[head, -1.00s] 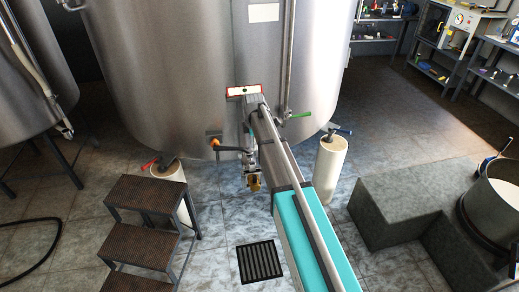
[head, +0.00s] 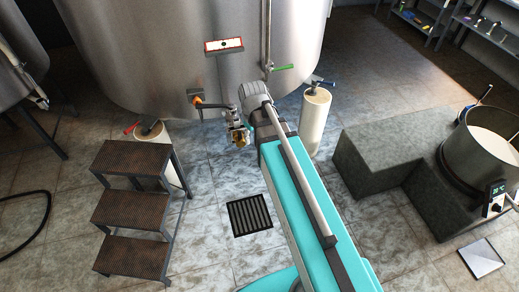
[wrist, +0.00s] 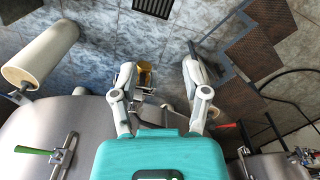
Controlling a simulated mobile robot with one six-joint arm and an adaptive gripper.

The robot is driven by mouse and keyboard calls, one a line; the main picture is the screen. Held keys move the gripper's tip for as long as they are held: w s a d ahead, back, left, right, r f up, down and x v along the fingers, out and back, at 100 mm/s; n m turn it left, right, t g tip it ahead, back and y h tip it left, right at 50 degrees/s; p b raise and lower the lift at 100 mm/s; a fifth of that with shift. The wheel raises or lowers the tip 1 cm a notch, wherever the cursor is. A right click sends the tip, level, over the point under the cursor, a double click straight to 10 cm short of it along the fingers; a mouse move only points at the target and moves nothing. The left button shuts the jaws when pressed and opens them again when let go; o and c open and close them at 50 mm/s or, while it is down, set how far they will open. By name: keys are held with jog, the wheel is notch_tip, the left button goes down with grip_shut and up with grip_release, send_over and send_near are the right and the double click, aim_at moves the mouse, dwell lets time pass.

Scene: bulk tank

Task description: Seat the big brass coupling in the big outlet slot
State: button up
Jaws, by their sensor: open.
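A brass-coloured piece (head: 239,136), which looks like the big coupling, hangs at the silver outlet fitting (head: 233,117) low at the front of the tank. It also shows in the wrist view (wrist: 146,73), just beside the left finger and partly hidden by it. I cannot tell whether it is seated in the outlet slot. My gripper (wrist: 158,70) is open, its fingers wide apart, with nothing clearly held between them. In the head view the end of my arm is close to the right of the fitting, and my fingers are not clearly visible.
Metal steps (head: 135,205) are at left, a grey block (head: 385,155) at right. Open floor lies around the drain grate (head: 250,215).

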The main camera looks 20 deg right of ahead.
jog(key=s+m, duration=0.4)
jog(key=s, duration=0.2)
jog(key=shift+s, duration=0.25)
jog(key=shift+d, duration=0.1)
